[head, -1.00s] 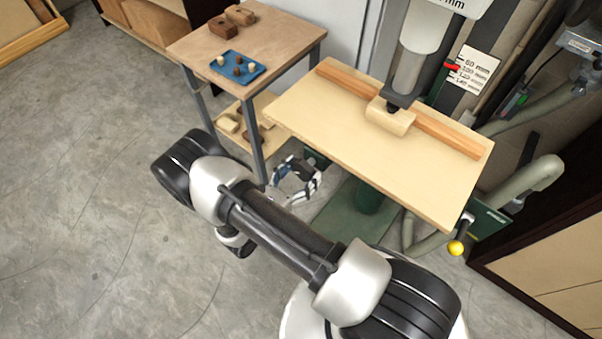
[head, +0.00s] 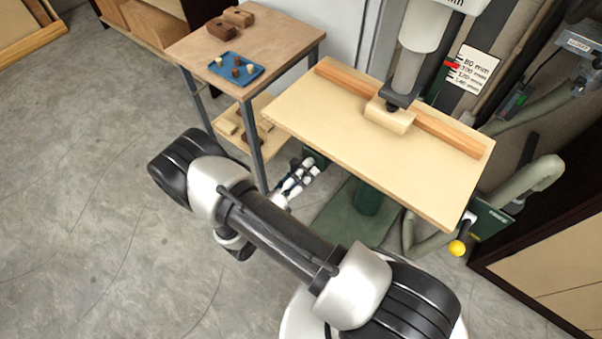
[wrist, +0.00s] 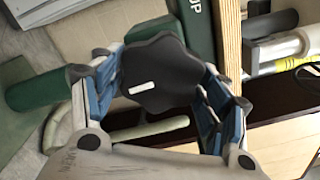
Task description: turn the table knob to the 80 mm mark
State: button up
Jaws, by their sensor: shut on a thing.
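The table knob (wrist: 160,75) is a dark, lobed star shape with a small white bar mark, seen nearly face-on in the wrist view. My gripper (wrist: 162,68) is shut on it, with the blue-padded fingers along its left and right sides. In the head view my gripper (head: 298,178) is below the left part of the pale wooden table (head: 320,105), and the knob is mostly hidden there.
A side table (head: 275,38) with a blue tray (head: 248,78) stands left of the machine, its leg close to my gripper. A crank with a yellow ball (head: 457,248) hangs at the table's right front. A green column (wrist: 45,90) shows in the wrist view. Open floor lies left.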

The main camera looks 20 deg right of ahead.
jog(key=n, duration=0.3)
jog(key=f+n, duration=0.1)
jog(key=n, duration=0.1)
jog(key=shift+s+d+n, duration=0.1)
jog(key=shift+s+n, duration=0.1)
jog(key=shift+n, duration=0.2)
jog(key=shift+o, duration=0.5)
jog(key=n, duration=0.3)
jog(key=shift+r, duration=0.1)
jog(key=shift+w+n, duration=0.1)
jog(key=shift+n, duration=1.1)
jog(key=o, duration=1)
jog(key=shift+d, duration=0.1)
jog(key=shift+c, duration=0.2)
